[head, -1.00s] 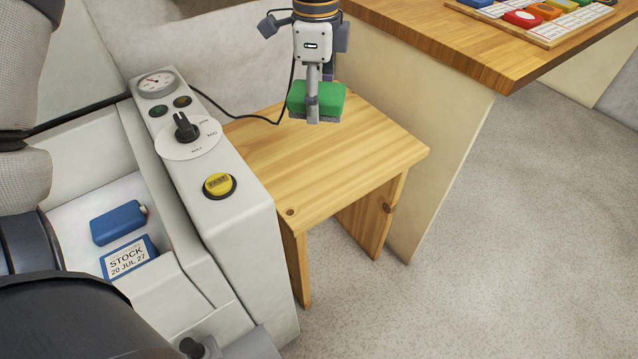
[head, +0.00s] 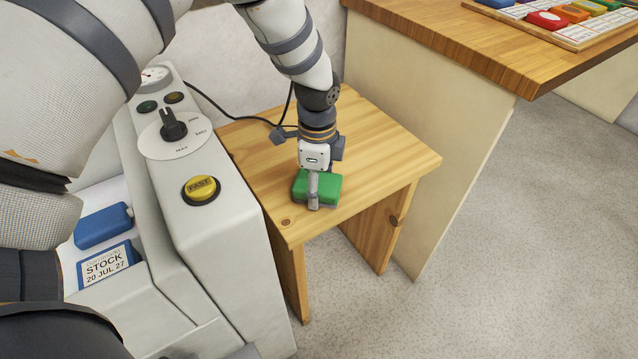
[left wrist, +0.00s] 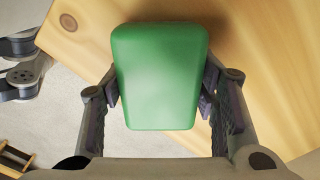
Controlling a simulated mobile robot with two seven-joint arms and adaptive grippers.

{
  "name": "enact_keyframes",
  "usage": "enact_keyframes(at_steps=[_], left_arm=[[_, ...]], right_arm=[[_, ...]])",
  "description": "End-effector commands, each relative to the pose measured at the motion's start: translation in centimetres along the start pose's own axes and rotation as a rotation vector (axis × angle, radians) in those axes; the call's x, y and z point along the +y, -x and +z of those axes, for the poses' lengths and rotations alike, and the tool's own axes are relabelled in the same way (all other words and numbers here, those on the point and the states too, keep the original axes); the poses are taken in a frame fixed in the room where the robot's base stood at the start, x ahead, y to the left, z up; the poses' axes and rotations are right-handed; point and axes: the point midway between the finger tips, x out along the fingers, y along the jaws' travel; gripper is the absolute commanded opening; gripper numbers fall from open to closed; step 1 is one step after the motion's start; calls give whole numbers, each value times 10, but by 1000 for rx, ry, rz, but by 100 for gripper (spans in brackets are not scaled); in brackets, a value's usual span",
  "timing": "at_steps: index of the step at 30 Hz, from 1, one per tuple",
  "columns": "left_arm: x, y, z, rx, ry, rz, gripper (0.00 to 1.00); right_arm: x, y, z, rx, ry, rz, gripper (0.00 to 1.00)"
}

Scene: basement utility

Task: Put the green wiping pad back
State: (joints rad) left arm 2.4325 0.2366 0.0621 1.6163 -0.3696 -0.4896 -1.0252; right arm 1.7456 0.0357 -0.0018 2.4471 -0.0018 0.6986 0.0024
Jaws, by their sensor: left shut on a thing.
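The green wiping pad (head: 328,188) is in my left gripper (head: 314,199), at the front part of the small wooden stool (head: 368,160). The pad's grey underside is hidden now, and I cannot tell whether it touches the stool top. In the left wrist view the green pad (left wrist: 160,75) sits between the two fingers of my left gripper (left wrist: 160,100), with the wooden top (left wrist: 255,50) behind it.
A white machine panel with a dial (head: 173,125) and a yellow button (head: 201,190) stands left of the stool. A blue block (head: 103,226) and a STOCK card (head: 106,266) lie in its recess. A wooden counter (head: 450,45) with a board of coloured pieces is at right. A black cable (head: 225,108) crosses behind.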

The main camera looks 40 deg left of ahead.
Motion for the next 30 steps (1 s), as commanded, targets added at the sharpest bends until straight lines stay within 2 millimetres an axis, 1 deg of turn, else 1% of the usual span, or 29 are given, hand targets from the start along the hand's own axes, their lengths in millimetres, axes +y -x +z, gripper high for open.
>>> enact_keyframes(at_steps=[5,9,10,12,20,23,26,30], left_arm=[[-1,3,0,2,0,-4,24],[-1,-2,0,1,0,-3,24],[-1,-1,0,1,0,-4,61],[-1,-1,0,2,0,-4,74],[-1,-1,0,2,0,-3,74],[-2,6,-1,3,0,-6,74],[-2,28,-1,5,1,-10,74],[-2,70,-1,6,1,-13,74]], right_arm=[[0,1,0,2,0,0,40],[0,0,0,-1,0,0,40],[0,0,0,0,0,0,40],[0,0,0,0,0,0,40],[0,0,0,0,0,0,40],[0,2,-1,5,0,0,40],[0,7,-3,17,0,-1,40],[0,16,-7,38,0,-2,40]])
